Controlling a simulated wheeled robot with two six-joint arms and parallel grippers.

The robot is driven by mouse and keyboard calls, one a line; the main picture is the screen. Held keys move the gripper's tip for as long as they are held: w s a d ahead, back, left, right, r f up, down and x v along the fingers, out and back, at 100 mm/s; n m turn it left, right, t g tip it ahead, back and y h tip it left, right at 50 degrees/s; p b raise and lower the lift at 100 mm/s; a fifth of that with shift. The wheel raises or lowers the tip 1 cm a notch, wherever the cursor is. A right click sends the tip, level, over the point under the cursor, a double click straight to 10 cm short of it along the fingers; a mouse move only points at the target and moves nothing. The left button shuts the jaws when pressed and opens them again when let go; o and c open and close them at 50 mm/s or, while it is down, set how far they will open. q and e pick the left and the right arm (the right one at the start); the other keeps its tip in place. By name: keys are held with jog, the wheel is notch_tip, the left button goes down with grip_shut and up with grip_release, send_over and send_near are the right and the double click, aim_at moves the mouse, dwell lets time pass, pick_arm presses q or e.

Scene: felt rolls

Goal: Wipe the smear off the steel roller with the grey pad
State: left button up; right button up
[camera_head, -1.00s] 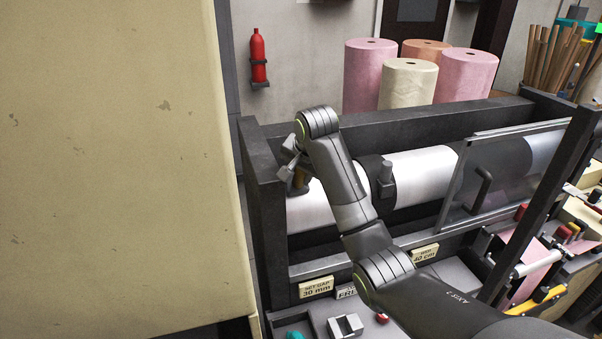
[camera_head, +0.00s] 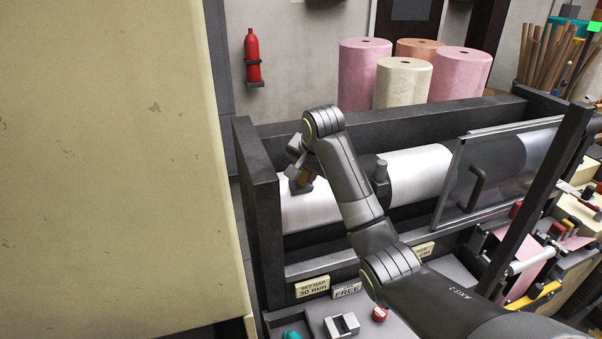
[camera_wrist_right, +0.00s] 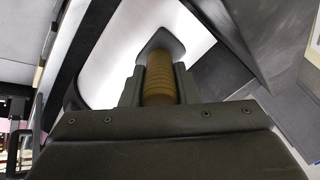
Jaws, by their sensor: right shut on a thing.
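The steel roller (camera_head: 418,172) lies across the dark machine frame, shiny and pale. My right gripper (camera_head: 303,172) is over its left part, shut on the brown ribbed handle of the grey pad (camera_head: 299,187). In the right wrist view the gripper (camera_wrist_right: 158,85) holds the handle upright between its fingers, and the pad (camera_wrist_right: 161,43) lies at the roller's surface (camera_wrist_right: 115,60). I cannot tell whether the pad presses on it. No smear shows on the visible steel; my arm and the pad hide part of the roller. My left gripper is not in view.
A clear guard with a handle (camera_head: 477,186) covers the roller's right part. A dark clamp-like block (camera_head: 381,172) sits mid-roller. The frame's left end post (camera_head: 258,190) stands close to my gripper. Felt rolls (camera_head: 404,82) stand behind. A large beige panel (camera_head: 110,170) fills the left.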

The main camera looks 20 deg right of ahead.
jog(key=shift+a, duration=0.15)
jog(key=shift+a, duration=1.2)
jog(key=shift+d, duration=0.15)
jog(key=shift+d+f, duration=0.1)
jog(key=shift+d, duration=1.05)
jog(key=shift+a, duration=0.2)
jog(key=shift+a, duration=1.1)
jog(key=shift+d, duration=0.15)
